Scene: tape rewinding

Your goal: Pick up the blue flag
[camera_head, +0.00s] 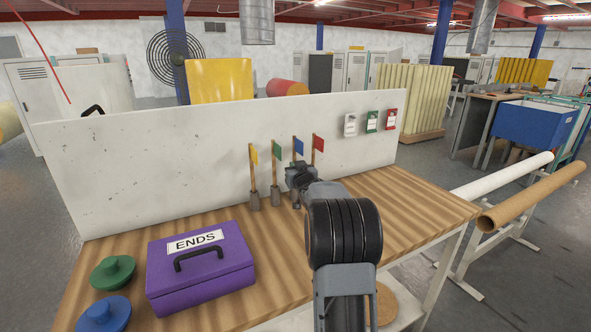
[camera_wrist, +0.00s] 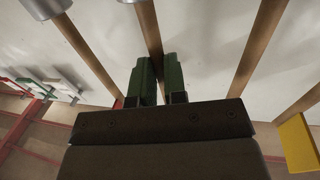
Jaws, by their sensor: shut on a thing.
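The blue flag (camera_head: 299,147) stands upright on a thin wooden pole in the row along the white back panel, between the green flag (camera_head: 276,150) and the red flag (camera_head: 317,143). My gripper (camera_head: 298,174) is at its pole, below the cloth. In the wrist view, my gripper's green fingers (camera_wrist: 160,75) are shut on the blue flag's wooden pole (camera_wrist: 148,25). The blue cloth is hidden there behind the gripper body. My gripper and arm partly hide the lower pole and its base in the head view.
The yellow flag (camera_head: 254,155) stands at the row's left end. Neighbouring poles are close on both sides. A purple box (camera_head: 215,281) marked ENDS and green (camera_head: 113,271) and blue (camera_head: 103,313) round knobbed pieces are on the table's left. The table's right side is clear.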

